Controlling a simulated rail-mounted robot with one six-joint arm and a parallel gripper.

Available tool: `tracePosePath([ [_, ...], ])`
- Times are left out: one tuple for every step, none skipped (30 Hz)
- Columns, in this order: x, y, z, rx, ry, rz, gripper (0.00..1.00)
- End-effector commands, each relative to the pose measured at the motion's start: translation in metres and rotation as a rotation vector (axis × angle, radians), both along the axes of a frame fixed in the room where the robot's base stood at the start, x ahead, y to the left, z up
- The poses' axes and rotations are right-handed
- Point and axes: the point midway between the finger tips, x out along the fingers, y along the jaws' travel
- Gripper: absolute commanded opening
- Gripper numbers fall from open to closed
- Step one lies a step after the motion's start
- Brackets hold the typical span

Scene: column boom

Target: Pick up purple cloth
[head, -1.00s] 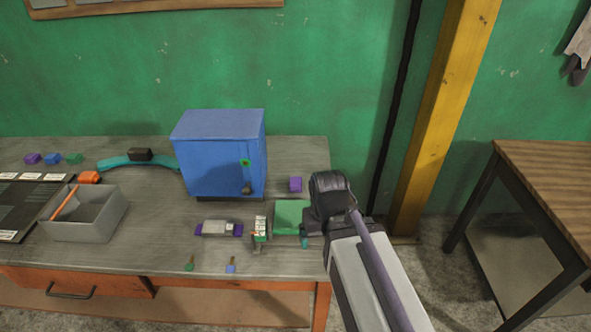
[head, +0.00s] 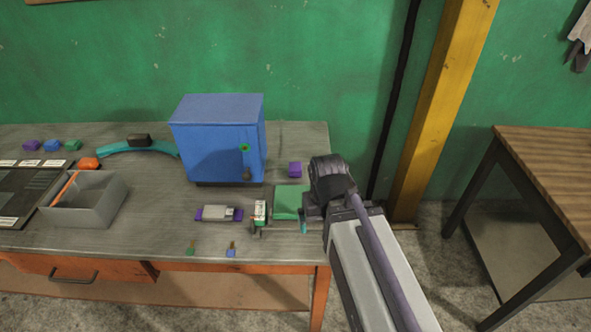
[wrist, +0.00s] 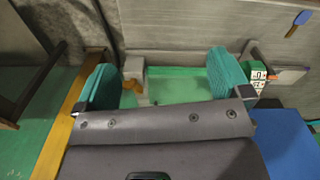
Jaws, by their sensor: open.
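Two purple things lie near my gripper in the head view, and I cannot tell for sure which is the cloth. One is a flat purple piece (head: 237,215) mostly covered by a grey block (head: 219,212), with purple showing at both ends. The other is a small purple block-like item (head: 295,169) right of the blue cabinet. My gripper (head: 303,220) is right of both, over the right edge of a green mat (head: 289,203). In the wrist view its teal fingers (wrist: 165,80) are apart, with green surface between them and no purple visible.
A blue cabinet (head: 218,140) stands at the table's back. A small labelled green-and-white device (head: 260,212) is left of the mat. A grey bin (head: 85,203) stands at left. A yellow post (head: 440,110) rises right of the table.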

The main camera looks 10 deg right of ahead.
Motion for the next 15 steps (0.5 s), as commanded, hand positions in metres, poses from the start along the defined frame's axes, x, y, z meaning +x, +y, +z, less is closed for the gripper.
tracePosePath([
  [0.000, 0.000, 0.000, 0.000, 0.000, 0.000, 0.96],
  [0.000, 0.000, 0.000, 0.000, 0.000, 0.000, 0.96],
  [0.002, -0.002, -0.003, 0.000, 0.000, -0.005, 0.96],
  [0.006, -0.003, -0.003, 0.000, 0.000, -0.007, 0.96],
  [0.016, -0.004, -0.004, 0.000, 0.000, -0.009, 0.96],
  [0.035, -0.006, -0.005, 0.003, 0.000, -0.013, 0.96],
  [0.055, -0.007, -0.007, 0.007, -0.001, -0.016, 0.96],
  [0.079, -0.008, -0.008, 0.014, -0.002, -0.004, 0.96],
  [0.118, -0.010, -0.010, 0.026, -0.005, 0.050, 0.96],
  [0.150, -0.012, -0.012, 0.037, -0.008, 0.120, 0.96],
  [0.185, -0.014, -0.013, 0.050, -0.014, 0.212, 0.96],
  [0.226, -0.016, -0.014, 0.065, -0.024, 0.352, 0.96],
  [0.253, -0.017, -0.014, 0.076, -0.033, 0.462, 0.96],
  [0.276, -0.018, -0.015, 0.085, -0.043, 0.573, 0.96],
  [0.304, -0.018, -0.015, 0.096, -0.058, 0.719, 0.96],
])
